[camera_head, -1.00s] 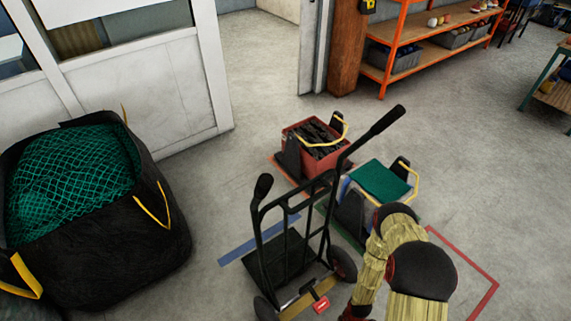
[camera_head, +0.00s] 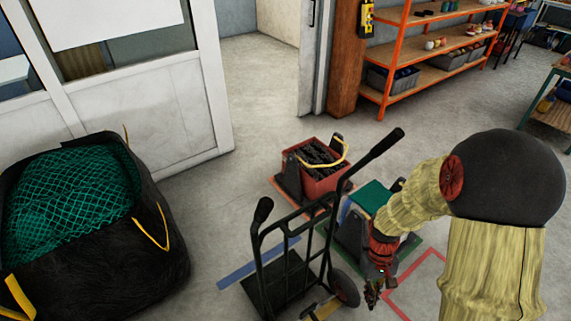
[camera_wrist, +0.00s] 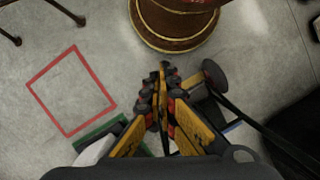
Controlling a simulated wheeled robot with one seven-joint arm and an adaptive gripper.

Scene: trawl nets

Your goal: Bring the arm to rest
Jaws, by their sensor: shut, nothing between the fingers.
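My arm, in a straw-coloured sleeve with dark joint covers, shows at the right of the head view. It bends at a large dark joint, and my gripper (camera_head: 374,294) hangs pointing down, just right of the hand truck's wheel. In the wrist view my gripper (camera_wrist: 162,82) is shut, its orange and black fingers together with nothing between them. Bare floor and a red square outline (camera_wrist: 72,90) show to its left. I cannot tell the exact gap between the gripper and the hand truck.
A black hand truck (camera_head: 262,282) stands close left of my gripper. A red crate (camera_head: 322,180) and a green-topped bin (camera_head: 369,197) stand behind it. A black bag (camera_head: 150,262) with green net is at left. Orange shelves (camera_head: 396,62) stand at the back.

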